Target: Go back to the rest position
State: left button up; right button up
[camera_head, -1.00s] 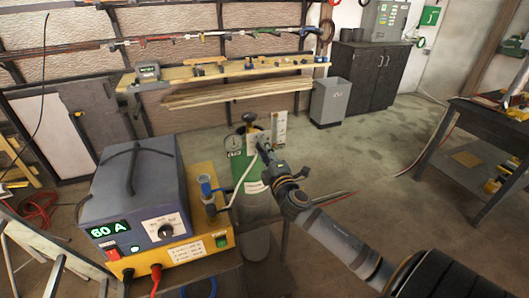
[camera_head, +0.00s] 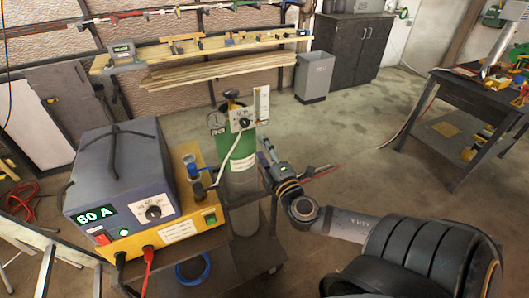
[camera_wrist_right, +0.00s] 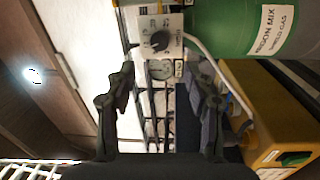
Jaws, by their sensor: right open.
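My right gripper (camera_head: 267,152) is just right of the green gas cylinder (camera_head: 238,172) in the head view, partly seen from behind. The right wrist view shows my right gripper (camera_wrist_right: 162,88) with its two fingers spread and nothing between them. Ahead of the fingers is a white box with a black knob (camera_wrist_right: 158,40), apart from them. The same knob box (camera_head: 242,121) sits on top of the cylinder in the head view. My left gripper is in neither view.
A blue-grey welder (camera_head: 105,165) reading "60 A" stands left of the cylinder on a yellow unit (camera_head: 178,238). A dark workbench (camera_head: 475,105) is at the right. A grey bin (camera_head: 313,76) stands behind. The floor between bin and workbench is clear.

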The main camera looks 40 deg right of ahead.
jog(key=shift+s+a, duration=0.15)
jog(key=shift+s, duration=0.45)
jog(key=s+d+f+m+g+h, duration=0.1)
jog(key=d+f+g, duration=0.1)
jog(key=d+f, duration=0.35)
jog(key=d+f+m+g+h, duration=0.1)
jog(key=d+f+m+g, duration=0.15)
jog(key=f, duration=0.65)
jog(key=s+d+f+m+g, duration=0.1)
jog(key=d+f+g, duration=0.1)
jog(key=d+f, duration=0.35)
jog(key=s+d+f+m+g, duration=0.1)
jog(key=s+f+g, duration=0.15)
jog(key=f, duration=0.45)
jog(key=s+f+m+g, duration=0.1)
jog(key=s+f, duration=0.3)
jog(key=f, duration=0.4)
jog(key=s+a+f+m+g+y, duration=0.1)
jog(key=s+a+f+m+g, duration=0.15)
jog(key=s+f, duration=0.75)
jog(key=s+a+f+m+g+y, duration=0.4)
jog(key=s+a+f+m, duration=0.1)
jog(key=s+a+f, duration=1.2)
jog(key=shift+s+a+f+g+y, duration=0.3)
jog(key=shift+a+g+y, duration=0.1)
jog(key=shift+a, duration=0.2)
